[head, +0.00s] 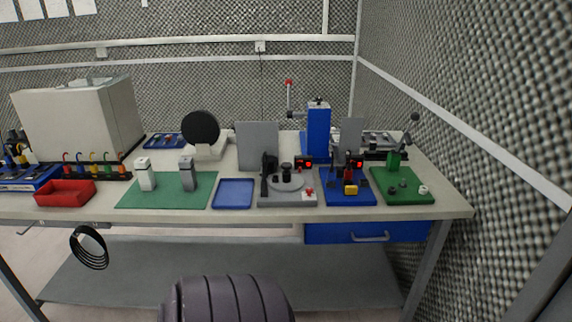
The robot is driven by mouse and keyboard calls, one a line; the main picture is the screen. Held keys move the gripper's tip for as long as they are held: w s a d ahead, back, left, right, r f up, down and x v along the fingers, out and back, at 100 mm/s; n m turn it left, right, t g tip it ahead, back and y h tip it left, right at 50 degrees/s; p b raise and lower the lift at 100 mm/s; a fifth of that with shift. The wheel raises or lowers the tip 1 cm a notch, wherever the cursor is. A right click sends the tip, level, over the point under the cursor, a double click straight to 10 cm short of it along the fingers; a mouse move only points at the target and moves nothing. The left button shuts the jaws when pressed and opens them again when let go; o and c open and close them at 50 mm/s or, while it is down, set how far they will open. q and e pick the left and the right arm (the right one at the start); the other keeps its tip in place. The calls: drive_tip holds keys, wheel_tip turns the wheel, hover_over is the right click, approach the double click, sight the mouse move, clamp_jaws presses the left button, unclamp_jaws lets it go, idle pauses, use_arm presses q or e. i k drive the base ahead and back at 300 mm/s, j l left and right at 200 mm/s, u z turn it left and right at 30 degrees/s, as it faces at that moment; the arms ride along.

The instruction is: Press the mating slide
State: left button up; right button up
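On the bench stand several small stations, and I cannot tell for sure which part is the mating slide. A grey fixture (289,200) carries a round plate, dark knobs, a black upright lever and a red button at its front right. A blue fixture (347,199) to its right carries dark upright parts and a yellow block (351,189) at the front. Each of these two has a small box with a red lit display behind it. A green fixture (411,197) with small round parts and a tilted lever is farther right. Neither of my grippers is in view.
A blue press column (318,130) stands behind the fixtures. An empty blue tray (233,207) and a green mat (148,204) with two small upright blocks lie left. A red bin (65,195) and a large beige box (84,122) stand far left. A foam wall closes the right.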

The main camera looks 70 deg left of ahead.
sight(348, 188)
drive_tip(key=l+u, duration=0.1)
drive_tip(key=u, duration=1.8)
drive_tip(key=k+j, duration=0.05)
